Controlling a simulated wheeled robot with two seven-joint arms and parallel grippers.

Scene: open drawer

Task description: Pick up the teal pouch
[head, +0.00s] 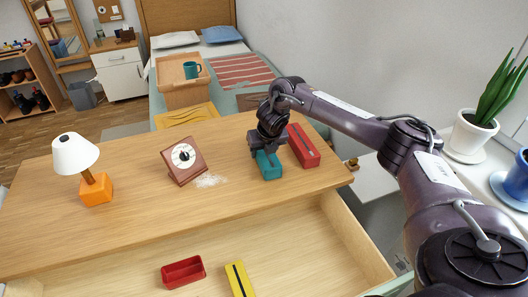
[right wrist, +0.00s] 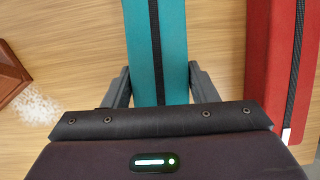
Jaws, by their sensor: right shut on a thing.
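The teal pouch (head: 267,166) lies on the wooden dresser top, with a dark zip strip along its upper side. In the right wrist view the teal pouch (right wrist: 156,50) runs between the two fingers of my right gripper (right wrist: 157,82). My right gripper (head: 266,150) is shut on the pouch, one finger on each side. The pouch looks to be at the tabletop; I cannot tell whether it is lifted. My left gripper is not in view.
A red pouch (head: 303,146) lies close to the right of the teal one. A brown clock (head: 184,160) and white powder (head: 209,181) are to the left, with a lamp (head: 96,187) farther left. The open drawer (head: 336,224) holds a red box (head: 183,272) and a yellow pouch (head: 240,279).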

